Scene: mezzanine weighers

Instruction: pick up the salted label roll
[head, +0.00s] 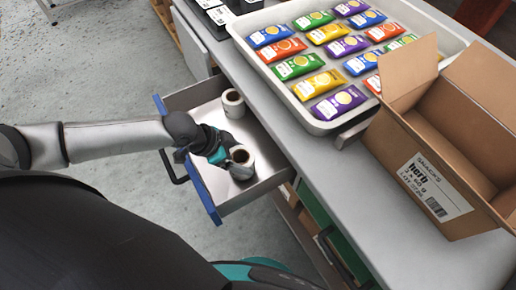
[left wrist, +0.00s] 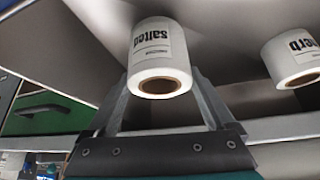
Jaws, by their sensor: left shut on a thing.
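The salted label roll (head: 241,170) is a white roll with a brown core, inside the open drawer near its front right side. It also shows in the left wrist view (left wrist: 158,52), with "salted" printed on its label. My left gripper (head: 229,156) reaches into the drawer from the left and is shut on this roll, one finger on each side of it. Whether the roll touches the drawer floor is hard to tell. A second white roll, the herb label roll (head: 233,107), stands apart farther back in the drawer and shows in the left wrist view (left wrist: 290,62). My right gripper is out of view.
The grey drawer (head: 208,172) with blue edge trim is pulled out below the counter (head: 310,165). On the counter are a white tray (head: 292,103) of colourful packets and an open cardboard box (head: 408,160) marked herb. Floor to the left is clear.

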